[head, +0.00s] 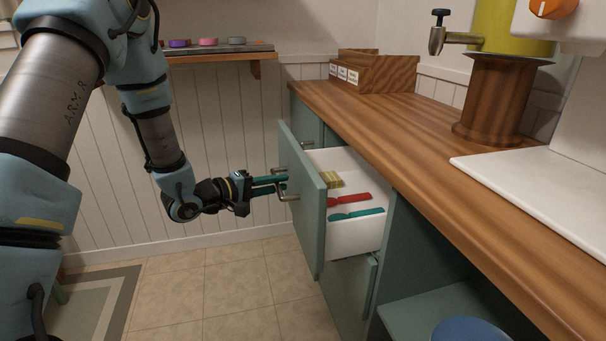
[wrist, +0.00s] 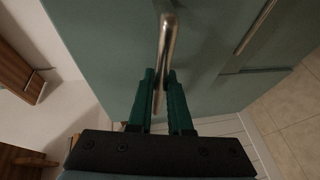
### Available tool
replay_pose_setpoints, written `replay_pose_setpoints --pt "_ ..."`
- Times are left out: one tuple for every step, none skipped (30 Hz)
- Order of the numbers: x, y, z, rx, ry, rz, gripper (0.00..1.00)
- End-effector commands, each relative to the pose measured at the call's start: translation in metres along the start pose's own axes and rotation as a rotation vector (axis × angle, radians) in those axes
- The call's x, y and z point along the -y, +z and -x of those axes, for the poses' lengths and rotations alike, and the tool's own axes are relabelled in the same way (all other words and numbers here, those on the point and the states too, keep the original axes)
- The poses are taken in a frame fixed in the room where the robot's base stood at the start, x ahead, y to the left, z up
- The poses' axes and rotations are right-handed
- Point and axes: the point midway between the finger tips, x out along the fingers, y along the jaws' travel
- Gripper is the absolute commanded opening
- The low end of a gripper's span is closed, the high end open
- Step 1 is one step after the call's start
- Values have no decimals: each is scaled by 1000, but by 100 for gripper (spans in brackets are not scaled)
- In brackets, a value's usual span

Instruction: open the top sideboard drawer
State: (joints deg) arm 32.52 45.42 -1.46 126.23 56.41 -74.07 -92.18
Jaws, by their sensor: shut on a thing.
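The top sideboard drawer (head: 318,205) is pulled well out from the green sideboard under the wooden counter. Inside its white box lie a red utensil (head: 349,199), a teal utensil (head: 356,214) and a yellowish item (head: 332,180). My gripper (head: 282,186) is at the outer face of the drawer front, shut on the metal drawer handle (head: 290,197). In the wrist view the handle (wrist: 165,45) passes between the two teal fingers (wrist: 161,92), with the green drawer front (wrist: 100,50) behind it.
The wooden counter (head: 400,118) carries a wooden box with labels (head: 372,74) and a yellow dispenser on a wooden stand (head: 495,98). A wall shelf (head: 215,54) holds small round items. A lower door or drawer (head: 348,290) is below.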

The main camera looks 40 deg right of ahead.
Motion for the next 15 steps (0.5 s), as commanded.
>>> replay_pose_setpoints --pt "-2 -8 14 -9 -1 2 0" --pt "0 -11 20 -8 -1 2 0" --pt "2 -14 28 -8 -1 3 0" --pt "3 -16 34 -7 -1 3 0" --pt "4 -18 40 -7 0 3 0" --pt "6 -21 46 -6 0 2 0" --pt "7 -23 51 -6 0 1 0" --pt "9 -24 56 -6 0 1 0" --pt "10 -26 61 -5 -1 1 0" --pt "11 -28 64 -5 -1 1 0" --pt "12 -29 68 -4 0 0 0" --pt "13 -31 71 -4 0 0 0" --pt "14 -32 74 -4 0 0 0" --pt "14 -33 76 -4 1 0 0" --pt "15 -33 79 -3 1 0 0"
